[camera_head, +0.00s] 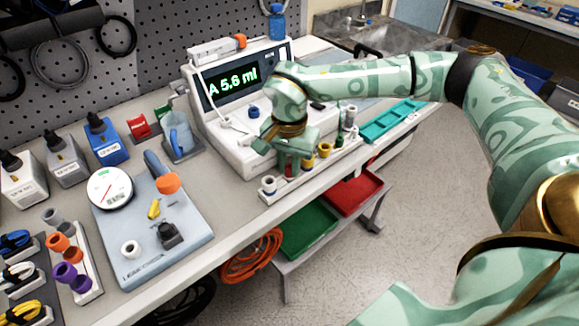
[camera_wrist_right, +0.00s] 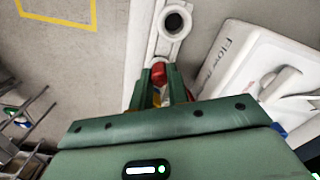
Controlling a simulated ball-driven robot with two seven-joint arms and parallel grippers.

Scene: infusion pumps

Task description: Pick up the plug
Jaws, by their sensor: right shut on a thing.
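My right gripper (camera_head: 290,166) is over the white plug rack (camera_head: 281,193) at the front of the bench, just in front of the pump. In the right wrist view its two green fingers (camera_wrist_right: 158,88) are closed on a red plug (camera_wrist_right: 158,72). The plug's red end shows between the fingertips, over the rack strip (camera_wrist_right: 138,62). I cannot tell whether the plug still touches the rack. A white plug (camera_head: 269,184) stands on the near end of the rack, and it also shows in the wrist view (camera_wrist_right: 174,22). My left gripper is not in view.
The pump (camera_head: 237,85) with a lit display stands close behind the gripper. A teal tray (camera_head: 385,125) lies to the right. A blue-grey gauge board (camera_head: 130,250) lies to the left.

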